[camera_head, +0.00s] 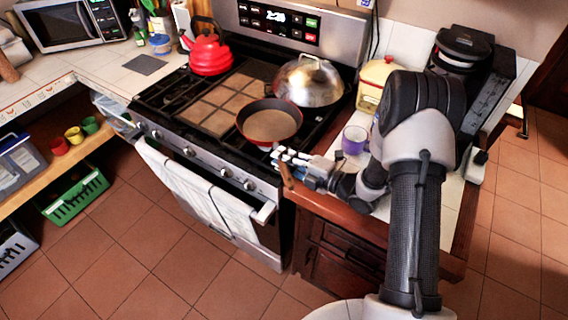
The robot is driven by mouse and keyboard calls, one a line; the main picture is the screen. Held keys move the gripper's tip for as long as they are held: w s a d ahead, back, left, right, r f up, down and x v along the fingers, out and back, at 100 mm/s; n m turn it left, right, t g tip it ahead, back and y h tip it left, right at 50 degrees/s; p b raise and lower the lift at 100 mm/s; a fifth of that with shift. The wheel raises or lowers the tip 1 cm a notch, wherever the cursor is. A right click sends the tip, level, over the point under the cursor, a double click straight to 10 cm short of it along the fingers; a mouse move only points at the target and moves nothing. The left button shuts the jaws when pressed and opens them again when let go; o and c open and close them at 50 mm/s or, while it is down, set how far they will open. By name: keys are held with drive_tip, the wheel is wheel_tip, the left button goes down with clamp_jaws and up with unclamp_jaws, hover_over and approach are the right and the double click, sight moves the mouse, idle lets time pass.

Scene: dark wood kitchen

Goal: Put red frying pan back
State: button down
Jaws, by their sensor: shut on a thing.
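The red frying pan (270,123) is at the front right of the stove (172,104), with its brown inside facing up. It looks level, but I cannot tell whether it rests on the grate or is held just above it. My gripper (284,156) is at the pan's near side, by the stove's front right corner. It is shut on the pan's handle, which is mostly hidden by the fingers.
A shiny domed lid (309,82) stands just behind the pan. A red kettle (210,52) is at the back left. A purple cup (354,140) and a yellow canister (374,84) stand on the right counter. White towels (205,194) hang on the oven handle.

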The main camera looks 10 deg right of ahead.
drive_tip(key=shift+f, duration=0.95)
drive_tip(key=shift+r, duration=0.1)
drive_tip(key=shift+f+b, duration=0.35)
drive_tip(key=shift+b, duration=0.2)
drive_tip(key=shift+f, duration=0.1)
drive_tip(key=c, duration=1.6)
unclamp_jaws()
